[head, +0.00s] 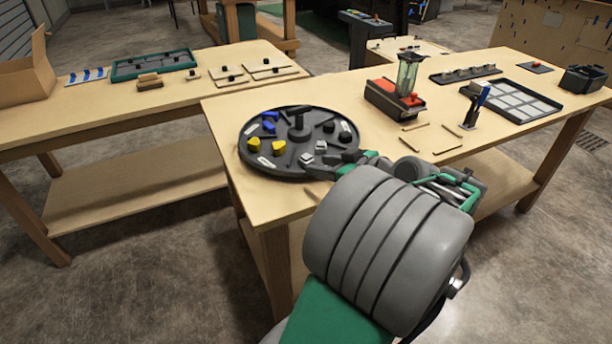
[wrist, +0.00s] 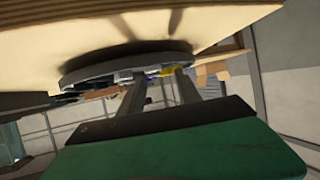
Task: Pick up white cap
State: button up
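The round dark tray (head: 288,172) on the right-hand table carries small caps in several colours. White or pale pieces lie on it: one (head: 265,162) at the front left, one (head: 306,158) near the front, one (head: 321,146) right of centre and one (head: 345,136) at the right. I cannot tell which is the white cap. My gripper (head: 330,164) is at the tray's front right edge, close to the front white pieces. In the wrist view, which looks upside down, my gripper (wrist: 160,80) has its fingers apart, with the tray edge (wrist: 120,62) beyond them.
Yellow caps (head: 252,145) and blue caps (head: 269,122) share the tray, around a central black knob (head: 299,122). A red-based dispenser (head: 396,98) stands behind it to the right. Small wooden strips (head: 414,126) lie on the table. A second table (head: 130,103) is at the left.

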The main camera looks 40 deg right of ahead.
aim_at(310, 159)
jog(key=shift+s+d, duration=0.3)
jog(key=shift+d, duration=0.2)
jog(key=shift+t, duration=0.3)
jog(key=x, duration=0.7)
jog(key=shift+w+d+r, duration=0.15)
jog(key=shift+w+d, duration=0.05)
jog(key=shift+w, duration=0.2)
grip_shut()
